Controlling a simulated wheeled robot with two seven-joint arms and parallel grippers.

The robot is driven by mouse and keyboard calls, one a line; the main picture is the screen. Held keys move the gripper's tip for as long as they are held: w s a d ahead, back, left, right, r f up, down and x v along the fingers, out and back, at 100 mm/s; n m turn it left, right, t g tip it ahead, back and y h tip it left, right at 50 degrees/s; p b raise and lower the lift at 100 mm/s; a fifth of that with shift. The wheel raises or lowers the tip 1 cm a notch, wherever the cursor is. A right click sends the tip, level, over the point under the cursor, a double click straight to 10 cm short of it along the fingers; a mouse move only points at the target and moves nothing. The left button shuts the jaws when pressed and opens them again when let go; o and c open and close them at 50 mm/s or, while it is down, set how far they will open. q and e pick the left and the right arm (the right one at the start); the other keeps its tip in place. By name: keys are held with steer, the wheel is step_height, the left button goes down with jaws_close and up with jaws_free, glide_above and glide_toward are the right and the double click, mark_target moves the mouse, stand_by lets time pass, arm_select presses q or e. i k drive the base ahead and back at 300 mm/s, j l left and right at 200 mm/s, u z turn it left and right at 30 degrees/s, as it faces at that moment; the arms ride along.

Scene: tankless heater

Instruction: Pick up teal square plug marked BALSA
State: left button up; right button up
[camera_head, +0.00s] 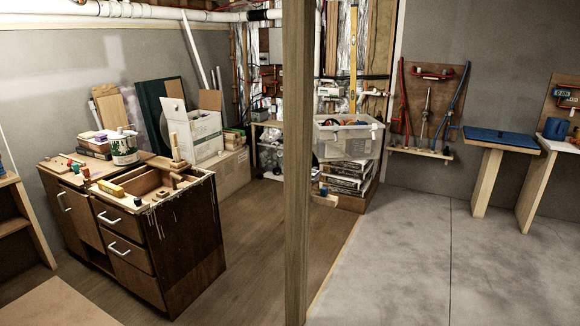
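I cannot make out a plug marked BALSA; any lettering is too small to read from here. A wooden cabinet (185,250) at the left has several small coloured pieces on its top. I cannot tell whether any of these is the teal square plug. Neither of my grippers is in view.
A wooden post (297,160) stands in the middle, right of the cabinet. A clear bin (347,137) sits on stacked goods behind it. A blue-topped table (501,140) stands at the right. The grey floor (420,260) at right is clear.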

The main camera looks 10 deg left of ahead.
mark_target(75, 167)
steer(key=i+u, duration=0.8)
steer(key=i+l+u, duration=0.2)
steer(key=i+u, duration=0.2)
steer(key=i+j+u, duration=0.25)
steer(key=i+u, duration=0.65)
steer(key=i, duration=0.15)
steer(key=i+u, duration=0.45)
steer(key=i+j, duration=0.1)
steer(key=i, duration=0.75)
steer(key=i+j+u, duration=0.1)
steer(key=i, duration=0.7)
